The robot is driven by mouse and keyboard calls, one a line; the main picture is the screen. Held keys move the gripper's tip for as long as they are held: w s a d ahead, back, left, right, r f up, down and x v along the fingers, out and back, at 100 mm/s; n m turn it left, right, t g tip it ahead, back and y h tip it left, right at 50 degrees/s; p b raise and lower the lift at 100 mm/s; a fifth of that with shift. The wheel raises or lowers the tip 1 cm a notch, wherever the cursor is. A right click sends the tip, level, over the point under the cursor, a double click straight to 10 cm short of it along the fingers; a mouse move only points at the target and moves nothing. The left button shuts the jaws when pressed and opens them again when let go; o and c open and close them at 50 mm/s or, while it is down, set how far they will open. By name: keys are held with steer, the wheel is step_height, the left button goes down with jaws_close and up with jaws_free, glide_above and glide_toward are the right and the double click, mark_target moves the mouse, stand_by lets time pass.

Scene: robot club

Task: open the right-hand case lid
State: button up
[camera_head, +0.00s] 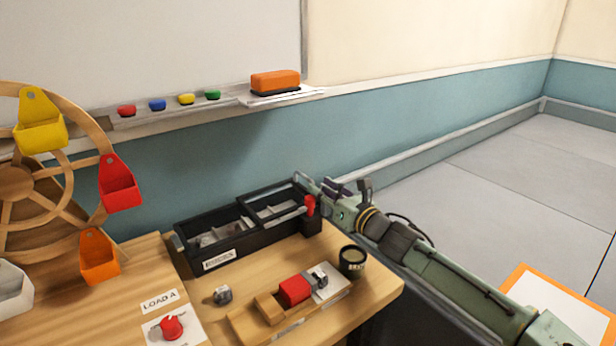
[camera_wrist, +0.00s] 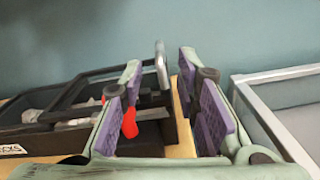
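The black case (camera_head: 212,237) stands on the wooden bench against the teal wall, with two framed compartments side by side. The right-hand lid (camera_head: 262,190) is a black frame with a see-through middle; I cannot tell if it is fully down. It also shows in the wrist view (camera_wrist: 88,78). A grey metal handle (camera_wrist: 161,66) stands at its right end. My gripper (camera_head: 332,188) is at the case's right end. In the wrist view my gripper (camera_wrist: 160,105) is open, with purple pads apart, and the handle shows beyond the gap between them. A red part (camera_wrist: 130,122) is partly hidden behind the left finger.
A dark cup (camera_head: 352,262), a wooden block fixture with a red piece (camera_head: 295,290) and a small metal part (camera_head: 223,295) stand in front of the case. A wooden wheel with coloured buckets (camera_head: 120,185) is at left. A grey-framed tray (camera_wrist: 270,76) is right of my gripper.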

mark_target(309, 181)
steer(key=p+x, duration=0.1)
steer(key=x, duration=0.5)
steer(key=shift+w, duration=0.1)
jaws_close()
steer(key=shift+a, duration=0.1)
stand_by(0.6)
